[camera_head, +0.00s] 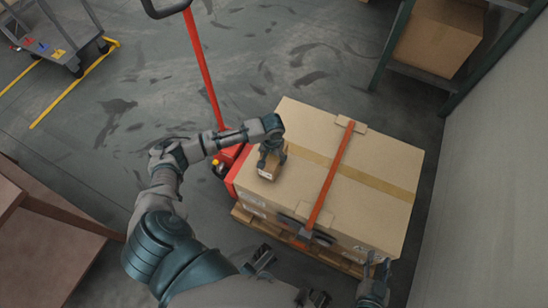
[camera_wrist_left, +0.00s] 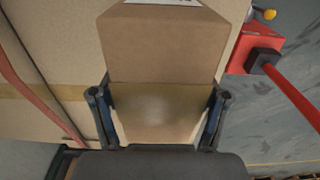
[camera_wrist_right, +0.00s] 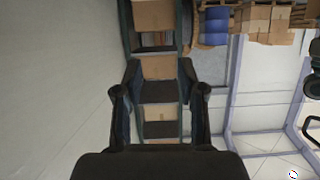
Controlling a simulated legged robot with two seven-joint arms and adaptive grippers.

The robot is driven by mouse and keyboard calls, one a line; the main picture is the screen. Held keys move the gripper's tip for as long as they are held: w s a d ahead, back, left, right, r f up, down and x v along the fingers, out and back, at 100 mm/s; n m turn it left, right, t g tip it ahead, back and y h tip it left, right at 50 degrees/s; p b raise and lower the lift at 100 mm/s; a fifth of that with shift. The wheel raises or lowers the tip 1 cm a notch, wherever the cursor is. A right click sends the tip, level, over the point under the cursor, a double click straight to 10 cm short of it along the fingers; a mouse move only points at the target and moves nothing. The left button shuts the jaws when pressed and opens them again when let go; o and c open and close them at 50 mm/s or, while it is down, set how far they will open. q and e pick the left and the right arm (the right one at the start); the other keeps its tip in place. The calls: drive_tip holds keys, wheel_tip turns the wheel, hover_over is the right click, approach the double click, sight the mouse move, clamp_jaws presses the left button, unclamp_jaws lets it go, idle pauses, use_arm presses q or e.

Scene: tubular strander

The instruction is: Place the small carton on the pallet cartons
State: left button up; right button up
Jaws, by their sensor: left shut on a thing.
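The small brown carton (camera_head: 268,171) is at the left edge of the top of the pallet cartons (camera_head: 385,205). My left gripper (camera_head: 271,153) is shut on it from above. In the left wrist view the small carton (camera_wrist_left: 165,55) fills the space between the two fingers (camera_wrist_left: 161,105), with a tape band across it. Whether its underside touches the top below cannot be told. The pallet cartons are a large tan block with a tape strip and an orange strap (camera_head: 332,175). My right gripper (camera_head: 374,270) is open and empty near the block's lower right corner; its fingers (camera_wrist_right: 159,92) stand apart.
The block sits on a wooden pallet (camera_head: 248,219). A red pallet jack (camera_head: 204,75) stands at its left. A shelf with a carton (camera_head: 438,38) is at the upper right, beside a wall (camera_head: 500,170). A grey cart (camera_head: 60,35) is at the upper left.

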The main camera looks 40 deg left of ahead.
use_arm(q)
drive_tip(key=shift+f, duration=0.85)
drive_tip(key=shift+a+r, duration=0.1)
drive_tip(key=shift+a, duration=0.05)
drive_tip(key=o, duration=1.7)
drive_tip(key=shift+o, duration=0.2)
use_arm(e)
drive_tip(key=shift+w+a+r+t, duration=0.45)
drive_tip(key=shift+w+r+t, duration=0.1)
drive_tip(key=shift+r+t, duration=0.2)
drive_tip(key=shift+d, duration=0.1)
